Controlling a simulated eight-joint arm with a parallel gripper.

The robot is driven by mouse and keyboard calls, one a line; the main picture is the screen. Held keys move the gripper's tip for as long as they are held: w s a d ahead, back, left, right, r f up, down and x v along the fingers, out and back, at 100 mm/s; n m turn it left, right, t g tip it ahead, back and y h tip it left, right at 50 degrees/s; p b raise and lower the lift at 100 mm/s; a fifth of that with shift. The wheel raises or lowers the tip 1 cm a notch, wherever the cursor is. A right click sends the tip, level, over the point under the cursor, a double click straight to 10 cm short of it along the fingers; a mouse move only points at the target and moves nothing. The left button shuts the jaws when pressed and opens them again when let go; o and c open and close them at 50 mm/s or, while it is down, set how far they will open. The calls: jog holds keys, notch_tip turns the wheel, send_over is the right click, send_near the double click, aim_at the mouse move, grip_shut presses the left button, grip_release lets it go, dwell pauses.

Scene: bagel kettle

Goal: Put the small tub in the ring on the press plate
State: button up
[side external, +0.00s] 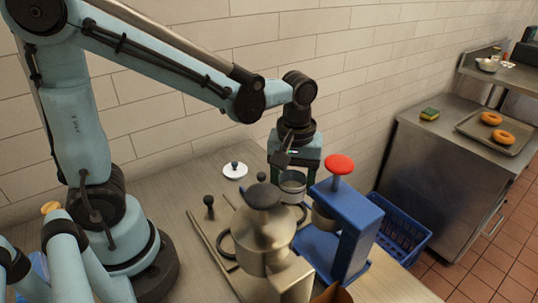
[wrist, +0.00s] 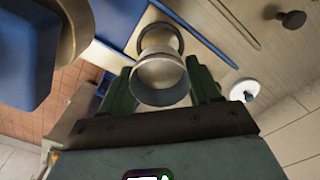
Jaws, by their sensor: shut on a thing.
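My gripper (wrist: 160,88) has its two green fingers closed on the sides of the small tub (wrist: 160,70), a silvery round metal cup. The tub also shows in the side view (side external: 292,184), held up behind the metal kettle and left of the blue press (side external: 351,226) with its red knob (side external: 340,165). In the wrist view a dark-edged round shape (wrist: 161,28) shows just beyond the tub; I cannot tell surely whether it is the ring. The press plate is mostly hidden in the side view by the press and kettle.
The metal kettle (side external: 263,226) with a dark knob stands close in front of the tub. A white lid (side external: 235,170) lies on the table to the left. A blue crate (side external: 402,230) is right of the press. A tray (side external: 500,132) with two bagels sits on the far counter.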

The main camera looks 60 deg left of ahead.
aim_at(291, 200)
jog(key=shift+f, duration=2.7)
jog(key=shift+f, duration=0.1)
jog(key=o, duration=1.1)
jog(key=shift+o, duration=0.2)
notch_tip(291, 200, up, 12)
jog(key=s+a+m+t, duration=0.3)
jog(key=a+m+t, duration=0.2)
jog(key=m+t, duration=0.2)
jog(key=shift+s+a+f+m, duration=0.25)
jog(key=shift+f+m, duration=0.2)
jog(key=shift+m, duration=0.55)
